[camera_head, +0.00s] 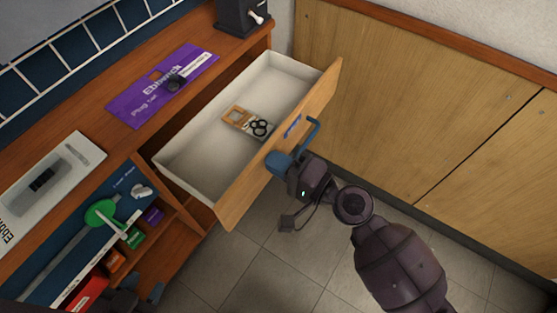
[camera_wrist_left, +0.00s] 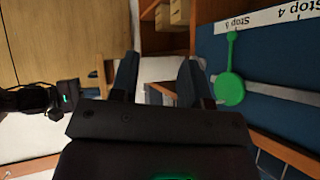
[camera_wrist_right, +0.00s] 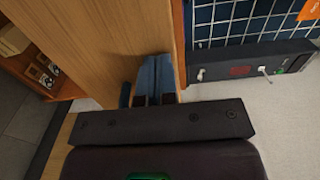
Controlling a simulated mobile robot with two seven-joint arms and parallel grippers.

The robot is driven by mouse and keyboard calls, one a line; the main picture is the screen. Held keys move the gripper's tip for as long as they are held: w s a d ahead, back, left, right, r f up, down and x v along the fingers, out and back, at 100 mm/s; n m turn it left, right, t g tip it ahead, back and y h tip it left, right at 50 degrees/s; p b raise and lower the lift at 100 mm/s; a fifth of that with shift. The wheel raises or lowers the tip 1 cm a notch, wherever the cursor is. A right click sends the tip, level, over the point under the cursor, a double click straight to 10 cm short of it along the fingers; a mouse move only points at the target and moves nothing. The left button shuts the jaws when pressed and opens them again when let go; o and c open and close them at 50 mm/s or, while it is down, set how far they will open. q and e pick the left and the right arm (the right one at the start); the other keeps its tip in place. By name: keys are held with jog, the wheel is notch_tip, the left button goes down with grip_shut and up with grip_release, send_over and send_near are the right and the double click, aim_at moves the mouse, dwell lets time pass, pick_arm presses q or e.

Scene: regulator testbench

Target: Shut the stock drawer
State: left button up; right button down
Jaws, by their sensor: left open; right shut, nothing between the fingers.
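The stock drawer (camera_head: 205,150) stands pulled out of the wooden bench in the head view, its white inside showing. Its wooden front panel (camera_head: 245,197) carries a blue handle (camera_head: 313,132). My right gripper (camera_head: 280,163) is shut and empty, its blue fingers at the outer face of the front, beside the handle. In the right wrist view the shut fingers (camera_wrist_right: 155,78) are close against the wood; I cannot tell if they touch. My left gripper (camera_head: 152,294) is low at the left, away from the drawer; its fingers are apart in the left wrist view (camera_wrist_left: 157,82).
A small packet (camera_head: 248,122) with black rings lies in the drawer. A purple mat (camera_head: 150,95) and a pale tray (camera_head: 50,185) lie on the bench top. A green round-headed tool (camera_head: 101,212) is over the blue panel. Wooden wall panels (camera_head: 400,105) stand behind.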

jog(key=shift+a, duration=0.1)
jog(key=b+x, duration=0.2)
jog(key=x, duration=1.9)
jog(key=shift+w+a, duration=0.1)
pick_arm(q)
jog(key=shift+w+d+f+t, duration=0.15)
jog(key=shift+d+t, duration=0.1)
jog(key=shift+t, duration=0.15)
pick_arm(e)
jog(key=shift+w+a+r, duration=0.1)
jog(key=shift+w+r, duration=0.05)
jog(key=shift+r, duration=0.15)
jog(key=shift+r, duration=0.2)
pick_arm(q)
jog(key=shift+d, duration=0.1)
pick_arm(e)
jog(key=shift+f, duration=0.1)
